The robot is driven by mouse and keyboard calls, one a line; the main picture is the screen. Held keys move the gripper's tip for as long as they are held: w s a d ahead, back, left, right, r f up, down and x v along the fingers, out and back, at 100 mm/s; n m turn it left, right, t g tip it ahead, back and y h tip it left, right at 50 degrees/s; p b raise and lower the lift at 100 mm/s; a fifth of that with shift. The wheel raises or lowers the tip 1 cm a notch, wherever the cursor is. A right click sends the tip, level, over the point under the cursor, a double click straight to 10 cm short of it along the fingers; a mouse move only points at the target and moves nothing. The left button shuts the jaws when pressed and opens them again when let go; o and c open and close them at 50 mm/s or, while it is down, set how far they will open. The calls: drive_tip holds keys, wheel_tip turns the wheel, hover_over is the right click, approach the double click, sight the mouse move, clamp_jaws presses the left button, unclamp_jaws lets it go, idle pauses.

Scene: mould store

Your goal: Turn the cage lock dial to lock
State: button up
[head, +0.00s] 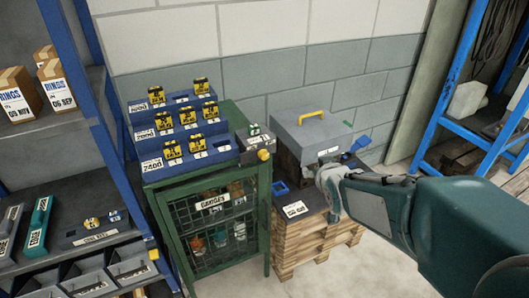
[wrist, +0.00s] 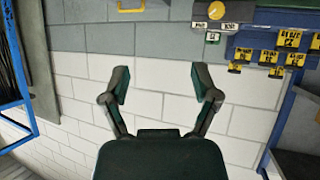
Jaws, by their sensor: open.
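The cage lock dial (head: 263,155) is a small yellow knob on the front of a grey lock box (head: 252,146) at the right end of the green cage's top. In the wrist view the round yellow dial (wrist: 215,11) is at the top edge, above a white label; its markings are too small to read. The green wire cage (head: 172,207) carries a GAUGES sign. My gripper (head: 330,190) is to the right of the dial, apart from it, in front of the grey case. In the wrist view my gripper (wrist: 161,82) is open and empty, its fingers spread wide.
A grey case (head: 308,134) with a yellow handle stands on a wooden pallet stack (head: 310,245) right of the cage. Stepped blue racks (head: 190,127) with yellow-tagged pieces stand on the cage. Blue shelving (head: 85,75) is at left, with more (head: 462,60) at right.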

drive_tip(key=w+a+f+n+t+y, duration=0.2)
drive_tip(key=w+a+f+y, duration=0.1)
drive_tip(key=w+a+f, duration=0.3)
drive_tip(key=n+t+y, duration=0.1)
drive_tip(key=t+y, duration=0.1)
drive_tip(key=y, duration=0.2)
approach(266, 156)
drive_tip(key=x, duration=1)
drive_tip(key=shift+w+a+f, duration=0.1)
drive_tip(key=shift+w+a, duration=0.15)
drive_tip(key=shift+a, duration=0.05)
drive_tip(key=shift+s, duration=0.1)
clamp_jaws()
drive_tip(key=shift+d, duration=0.15)
